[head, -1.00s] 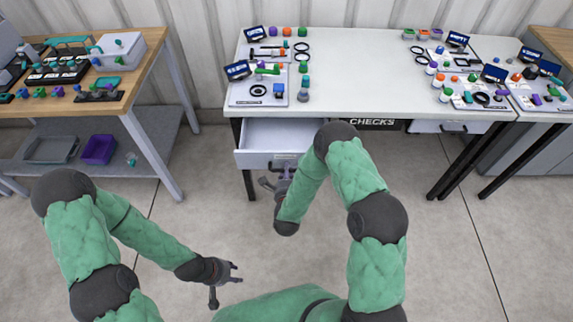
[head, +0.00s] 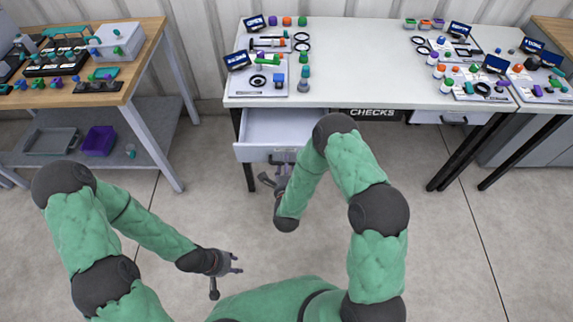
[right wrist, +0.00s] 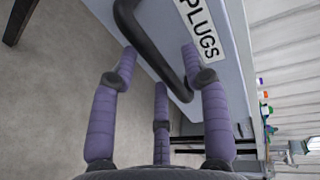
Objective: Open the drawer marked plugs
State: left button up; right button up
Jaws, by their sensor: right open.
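The drawer marked PLUGS (head: 252,153) stands pulled out from under the left part of the white table, its pale, empty-looking interior showing in the head view. In the right wrist view its PLUGS label (right wrist: 202,30) and dark bar handle (right wrist: 150,45) are close up. My right gripper (right wrist: 158,58) is open, with its purple fingers around the handle; whether they touch it is unclear. In the head view my right gripper (head: 277,178) is at the drawer front, partly hidden by my arm. My left gripper (head: 232,270) is open and empty above the floor, away from the drawer.
The white table (head: 350,70) carries small parts and screens at both ends. A wooden bench (head: 140,60) stands left. The floor before the drawer is clear.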

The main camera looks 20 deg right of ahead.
jog(key=v, duration=1.1)
notch_tip(320, 180, down, 9)
jog(key=s+a+n+g+y, duration=0.2)
jog(key=s+n+g+y, duration=0.15)
jog(key=n+g, duration=0.35)
jog(key=s+a+f+n+g+y+p, duration=0.1)
jog(key=s+f+n+g+y, duration=0.1)
jog(key=s+n+g+y, duration=0.2)
jog(key=s+n+g, duration=0.3)
jog(key=s+n, duration=0.4)
jog(key=s, duration=0.1)
jog(key=shift+s+a+f+n+g+y, duration=0.2)
jog(key=shift+s+a+n+g+y, duration=0.1)
jog(key=shift+s+a+n+y, duration=0.1)
